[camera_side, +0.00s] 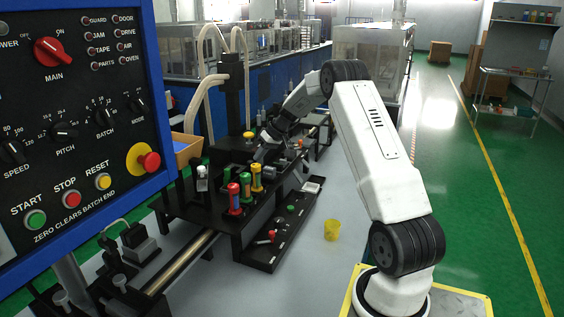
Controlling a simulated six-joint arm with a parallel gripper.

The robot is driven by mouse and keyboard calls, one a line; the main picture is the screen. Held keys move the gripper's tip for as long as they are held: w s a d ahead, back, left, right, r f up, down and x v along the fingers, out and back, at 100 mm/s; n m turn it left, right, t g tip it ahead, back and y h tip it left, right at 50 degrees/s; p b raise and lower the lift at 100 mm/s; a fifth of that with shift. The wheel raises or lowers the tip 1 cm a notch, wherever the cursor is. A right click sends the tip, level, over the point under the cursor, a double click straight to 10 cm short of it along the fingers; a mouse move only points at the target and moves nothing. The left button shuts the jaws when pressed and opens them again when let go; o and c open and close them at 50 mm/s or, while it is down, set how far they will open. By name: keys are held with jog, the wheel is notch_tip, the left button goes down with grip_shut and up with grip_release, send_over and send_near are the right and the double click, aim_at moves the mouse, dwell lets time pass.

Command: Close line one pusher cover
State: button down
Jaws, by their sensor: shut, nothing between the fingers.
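My gripper (259,156) is shut and empty over the black machine bench (210,212), just behind the coloured canisters. It looks small and dark against the machine, and I cannot tell whether it touches anything. I cannot make out the line one pusher cover for sure; it may be among the dark parts around or behind my gripper. Whether it stands open or closed does not show.
Red, green and yellow canisters (234,200) stand in front of my gripper. A silver-topped piece (202,180) is to their left. A control panel (80,130) fills the left. A yellow knob (249,135) is near my gripper.

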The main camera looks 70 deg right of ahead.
jog(key=shift+a, duration=0.15)
jog(key=a, duration=0.3)
dwell(0.6)
jog(key=shift+d, duration=0.2)
